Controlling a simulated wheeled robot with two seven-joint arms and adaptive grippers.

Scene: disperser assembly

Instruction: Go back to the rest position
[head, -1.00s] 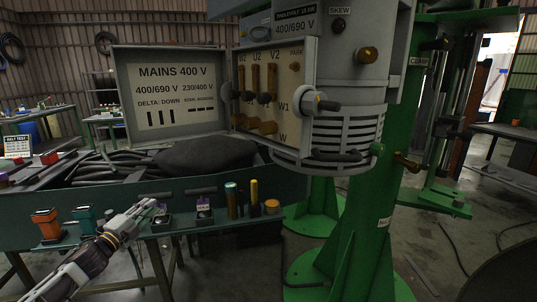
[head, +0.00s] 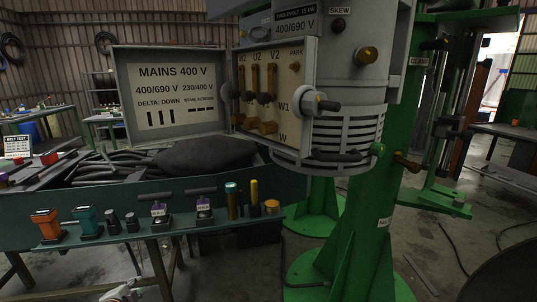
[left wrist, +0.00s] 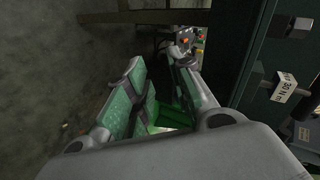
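My left gripper (head: 122,292) shows only as a small part at the bottom edge of the head view, below and in front of the bench. In the left wrist view its two green-padded fingers (left wrist: 158,62) stand apart with a gap between them, and I see nothing held. The grey motor housing (head: 345,110) hangs at the centre right of the head view. Its terminal panel (head: 292,70) carries brass posts and links, and a lid (head: 172,125) with a mains label stands open beside it. My right gripper is not in view.
The bench's front edge (head: 60,215) holds an orange tool (head: 46,224), a teal tool (head: 88,220), black sockets, purple-topped pieces and brass pins. Black cables lie behind it. A green column (head: 355,230) stands right of the bench. In the wrist view a dark panel (left wrist: 265,70) is close on the right.

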